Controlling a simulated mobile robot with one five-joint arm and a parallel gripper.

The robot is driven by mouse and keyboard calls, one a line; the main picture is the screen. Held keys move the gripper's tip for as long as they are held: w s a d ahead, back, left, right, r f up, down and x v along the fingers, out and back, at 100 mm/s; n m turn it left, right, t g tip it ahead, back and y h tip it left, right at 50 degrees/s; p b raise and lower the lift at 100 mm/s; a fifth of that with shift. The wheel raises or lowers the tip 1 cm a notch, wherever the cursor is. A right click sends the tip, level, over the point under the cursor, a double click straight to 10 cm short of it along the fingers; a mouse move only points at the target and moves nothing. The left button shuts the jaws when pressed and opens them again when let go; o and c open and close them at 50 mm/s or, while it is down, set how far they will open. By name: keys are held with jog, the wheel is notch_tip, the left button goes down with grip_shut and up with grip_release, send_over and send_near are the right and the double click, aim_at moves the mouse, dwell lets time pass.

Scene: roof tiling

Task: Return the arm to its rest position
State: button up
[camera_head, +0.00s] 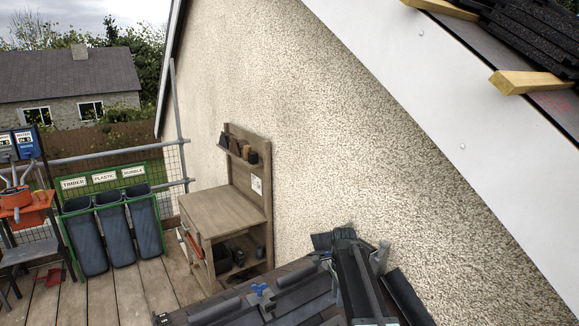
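A long dark boxy shape (359,283) stands at the bottom, right of centre, with a grey bracket-like part (380,257) at its right side. It may be part of my arm, but I cannot be sure. I can make out no gripper fingers and no held object in this view.
Dark tiles and a blue item (262,290) lie on a surface at the bottom. A wooden workbench (222,212) stands against the pebbledash wall (320,130). Labelled bins (112,232) and an orange item (15,198) are left. Wooden battens (530,82) and dark tiles (530,35) sit upper right.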

jog(key=s+f+n+b, duration=0.1)
jog(key=s+f+b, duration=0.2)
jog(key=s+f, duration=0.1)
jog(key=s+f+n+b, duration=0.2)
jog(key=s+f+b, duration=0.1)
jog(key=s+f, duration=0.1)
jog(key=s+f+n+b, duration=0.2)
jog(key=s+f+b, duration=0.1)
jog(key=s, duration=0.3)
jog(key=shift+f, duration=0.45)
jog(key=s+n, duration=0.1)
jog(key=s, duration=0.1)
jog(key=s+f+n+b, duration=0.1)
jog(key=shift+s+n, duration=0.3)
jog(key=shift+s, duration=0.05)
jog(key=s+n, duration=0.1)
jog(key=n, duration=0.1)
jog(key=s+n, duration=0.1)
jog(key=n, duration=0.2)
jog(key=s+n, duration=0.2)
jog(key=shift+s+d+r+n, duration=0.1)
jog(key=shift+d+r+n, duration=0.05)
jog(key=shift+r+n, duration=0.25)
